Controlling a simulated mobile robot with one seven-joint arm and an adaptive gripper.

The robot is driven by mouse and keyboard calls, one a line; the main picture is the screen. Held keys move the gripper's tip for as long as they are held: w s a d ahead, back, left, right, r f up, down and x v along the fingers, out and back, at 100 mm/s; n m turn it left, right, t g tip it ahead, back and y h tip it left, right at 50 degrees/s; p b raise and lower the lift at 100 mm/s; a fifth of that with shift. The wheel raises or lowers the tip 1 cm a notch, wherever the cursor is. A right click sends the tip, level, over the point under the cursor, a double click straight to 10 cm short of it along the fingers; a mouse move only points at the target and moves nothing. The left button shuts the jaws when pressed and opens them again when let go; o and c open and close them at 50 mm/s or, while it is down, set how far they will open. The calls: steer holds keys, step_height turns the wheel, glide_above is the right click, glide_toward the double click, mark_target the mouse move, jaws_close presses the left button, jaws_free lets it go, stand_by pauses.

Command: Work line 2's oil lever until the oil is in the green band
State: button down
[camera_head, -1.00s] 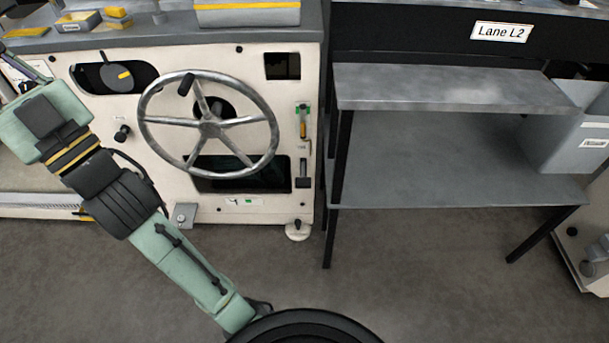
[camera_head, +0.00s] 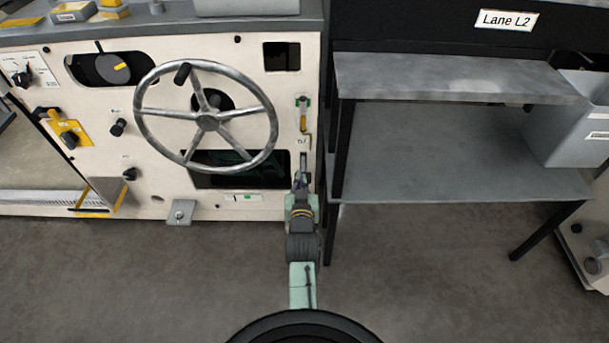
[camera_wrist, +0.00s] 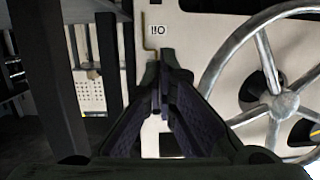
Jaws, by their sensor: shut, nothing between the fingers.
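The oil gauge (camera_head: 303,118) is a narrow upright tube with amber in it and green marks near its top, on the right edge of the cream machine panel. The oil level against the green is too small to read. The "Oil" label (camera_wrist: 157,29) appears upside down in the wrist view. My gripper (camera_head: 302,178) is at the oil lever's slot, just below the gauge. In the wrist view my gripper (camera_wrist: 165,88) has its fingers together, pointing at the panel. The lever is mostly hidden behind the gripper, and I cannot tell whether they touch.
A large spoked handwheel (camera_head: 207,122) stands out left of the gripper. A grey shelf unit (camera_head: 450,155) with a dark leg is close on the right. A grey bin (camera_head: 570,120) sits at its far end. The floor in front is clear.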

steer(key=shift+s+d+f, duration=0.25)
steer(key=shift+d+f, duration=0.25)
steer(key=shift+f, duration=0.15)
steer(key=p, duration=0.1)
glide_above(304, 172)
steer(key=f+v, duration=0.1)
steer(key=v, duration=0.3)
steer(key=f, duration=0.2)
step_height(304, 172, down, 3)
steer(key=shift+w+f+p, duration=0.15)
steer(key=shift+p, duration=0.25)
steer(key=shift+f, duration=0.5)
steer(key=shift+f+b, duration=0.2)
steer(key=shift+b, duration=0.15)
